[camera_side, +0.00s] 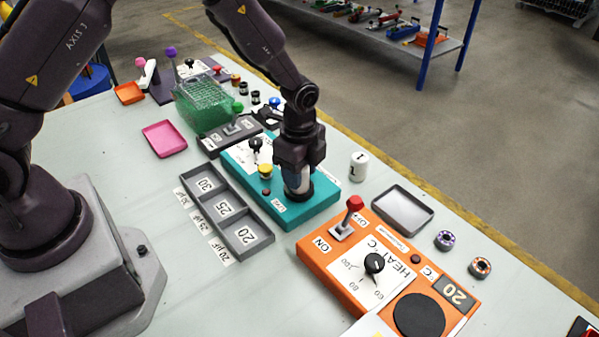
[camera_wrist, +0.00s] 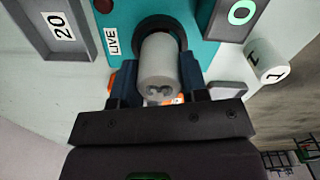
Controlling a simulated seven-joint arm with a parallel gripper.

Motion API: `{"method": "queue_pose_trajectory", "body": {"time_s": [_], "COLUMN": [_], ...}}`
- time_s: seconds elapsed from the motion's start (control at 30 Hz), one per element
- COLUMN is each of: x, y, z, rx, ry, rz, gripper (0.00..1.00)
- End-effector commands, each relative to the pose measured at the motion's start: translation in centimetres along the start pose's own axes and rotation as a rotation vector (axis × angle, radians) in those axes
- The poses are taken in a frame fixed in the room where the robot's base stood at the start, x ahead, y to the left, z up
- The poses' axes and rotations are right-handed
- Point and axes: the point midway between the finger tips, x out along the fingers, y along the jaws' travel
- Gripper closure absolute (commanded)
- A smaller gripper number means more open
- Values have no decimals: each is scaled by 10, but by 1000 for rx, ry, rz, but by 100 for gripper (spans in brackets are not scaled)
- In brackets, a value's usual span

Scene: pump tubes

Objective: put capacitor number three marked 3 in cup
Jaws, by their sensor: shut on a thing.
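My gripper (camera_side: 298,178) is shut on a pale grey cylinder, capacitor 3 (camera_wrist: 158,75), whose end facing the wrist camera bears a 3. The blue fingers of my gripper (camera_wrist: 160,80) sit on either side of it. The capacitor's far end is at a round black cup-like socket (camera_wrist: 170,22) on the teal box (camera_wrist: 205,50), by a LIVE label. From these views I cannot tell how deep it sits in the socket. In the side view my gripper stands upright over the right end of the teal box (camera_side: 262,160), and the capacitor is largely hidden by the fingers.
A white cylinder marked 1 (camera_side: 359,165) stands right of the teal box. A grey tray labelled 30, 25, 20 (camera_side: 222,213) lies left of it. The orange heater box (camera_side: 325,262) is in front, with a raised red-topped lever (camera_side: 352,205). An empty grey tray (camera_side: 402,210) lies further right.

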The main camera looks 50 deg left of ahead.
Motion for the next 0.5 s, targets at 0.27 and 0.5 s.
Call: {"method": "queue_pose_trajectory", "body": {"time_s": [0.27, 0.5], "x": [9, 12], "y": [0, 0], "z": [0, 0], "rx": [0, -1], "ry": [0, 0], "rz": [-2, -2], "gripper": [84, 52]}}
